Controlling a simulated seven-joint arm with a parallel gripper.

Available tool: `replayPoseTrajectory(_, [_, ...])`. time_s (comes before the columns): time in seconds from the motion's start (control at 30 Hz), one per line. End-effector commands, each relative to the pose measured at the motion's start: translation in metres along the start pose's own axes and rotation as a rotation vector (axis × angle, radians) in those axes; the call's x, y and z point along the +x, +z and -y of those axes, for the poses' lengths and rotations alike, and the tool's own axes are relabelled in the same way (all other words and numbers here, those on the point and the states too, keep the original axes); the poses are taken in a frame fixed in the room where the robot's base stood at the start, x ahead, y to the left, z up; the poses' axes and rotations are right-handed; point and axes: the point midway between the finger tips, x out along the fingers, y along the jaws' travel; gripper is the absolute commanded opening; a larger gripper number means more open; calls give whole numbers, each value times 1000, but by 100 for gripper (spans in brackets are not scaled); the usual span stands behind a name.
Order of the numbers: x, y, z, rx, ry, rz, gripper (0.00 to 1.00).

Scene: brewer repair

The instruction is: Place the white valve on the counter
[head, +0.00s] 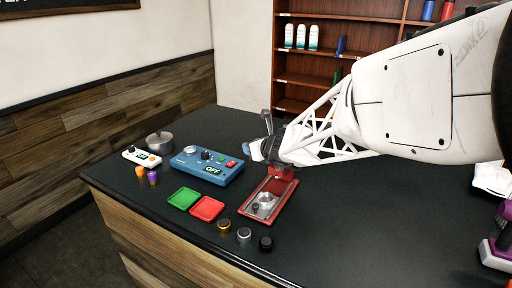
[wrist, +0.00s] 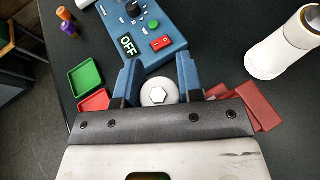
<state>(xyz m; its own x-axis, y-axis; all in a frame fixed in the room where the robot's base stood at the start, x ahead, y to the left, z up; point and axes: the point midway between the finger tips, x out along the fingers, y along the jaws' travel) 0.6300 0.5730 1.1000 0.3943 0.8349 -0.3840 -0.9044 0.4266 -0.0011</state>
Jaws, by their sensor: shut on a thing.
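My gripper (wrist: 158,84) shows in the wrist view with its two blue fingers on either side of a round white valve (wrist: 158,93) with a hexagonal centre. The fingers are shut on it. In the head view my gripper (head: 266,150) is above the dark counter (head: 350,220), beside the blue control box and over the back end of a red brewer base. The valve appears held above the counter, but its exact height is hard to tell.
The blue box (head: 208,165) reads OFF. The red base (head: 252,211) holds a metal fitting. Green (head: 184,198) and red (head: 207,208) trays lie left of it. Gold (head: 224,225), silver (head: 244,235) and black (head: 266,244) knobs stand in front. The counter right of the base is clear.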

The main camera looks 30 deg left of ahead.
Motion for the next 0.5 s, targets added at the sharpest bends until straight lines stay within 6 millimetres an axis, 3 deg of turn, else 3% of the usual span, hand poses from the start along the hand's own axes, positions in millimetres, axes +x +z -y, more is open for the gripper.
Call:
replayPoseTrajectory(0.03, [7, -3, -18, -9, 28, -1, 7])
replayPoseTrajectory(0.5, [44, -45, -163, -104, 256, -2, 7])
